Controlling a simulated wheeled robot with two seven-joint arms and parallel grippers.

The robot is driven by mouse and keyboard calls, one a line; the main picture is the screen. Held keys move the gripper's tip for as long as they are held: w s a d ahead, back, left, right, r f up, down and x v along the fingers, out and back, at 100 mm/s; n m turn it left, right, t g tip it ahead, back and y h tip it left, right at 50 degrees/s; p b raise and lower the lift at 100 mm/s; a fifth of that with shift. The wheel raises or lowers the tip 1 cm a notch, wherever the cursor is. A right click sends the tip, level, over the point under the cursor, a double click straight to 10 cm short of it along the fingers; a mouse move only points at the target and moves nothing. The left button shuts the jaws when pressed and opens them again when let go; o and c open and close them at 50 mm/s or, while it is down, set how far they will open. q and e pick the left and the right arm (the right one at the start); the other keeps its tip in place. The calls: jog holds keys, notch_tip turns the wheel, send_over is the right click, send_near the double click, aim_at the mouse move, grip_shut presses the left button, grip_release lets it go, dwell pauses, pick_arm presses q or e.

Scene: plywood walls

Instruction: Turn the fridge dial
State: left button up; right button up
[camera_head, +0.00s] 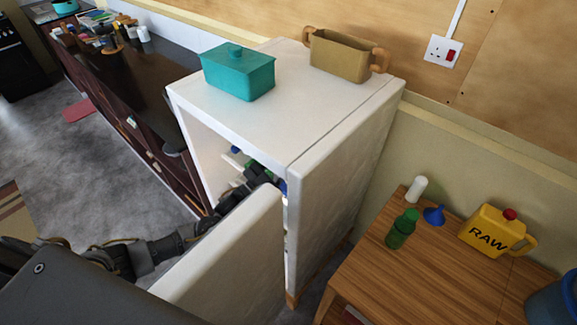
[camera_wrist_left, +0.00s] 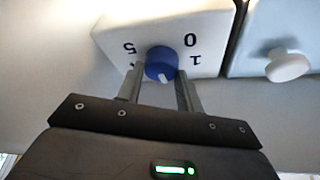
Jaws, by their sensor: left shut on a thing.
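The white fridge (camera_head: 250,103) stands with its door (camera_head: 228,265) open. My left arm reaches past the door into the fridge, and its gripper is largely hidden in the head view. In the left wrist view, the round blue dial (camera_wrist_left: 161,63) sits on a white panel (camera_wrist_left: 213,28). The numbers 0, 1 and 5 show upside down or sideways around it. A white mark on the dial points toward the bottom of the picture. My left gripper (camera_wrist_left: 160,80) has a finger on each side of the dial and is shut on it. My right gripper is not in view.
A teal lidded dish (camera_head: 238,75) and a tan pot (camera_head: 340,57) stand on the fridge. A white knob (camera_wrist_left: 287,66) is right of the dial. A wooden table (camera_head: 425,270) holds a green bottle (camera_head: 402,230), blue funnel (camera_head: 434,215) and yellow jug (camera_head: 490,233).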

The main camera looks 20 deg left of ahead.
pick_arm(q)
jog(key=shift+s+f+m+g+h, duration=0.15)
jog(key=shift+m+g+h, duration=0.15)
jog(key=shift+m, duration=0.45)
jog(key=shift+w+f+m+g+h, duration=0.1)
jog(key=shift+m+g+h, duration=0.15)
jog(key=shift+m, duration=0.5)
jog(key=o, duration=0.9)
jog(key=shift+o, duration=0.5)
jog(key=shift+r, duration=0.15)
jog(key=shift+a, duration=0.1)
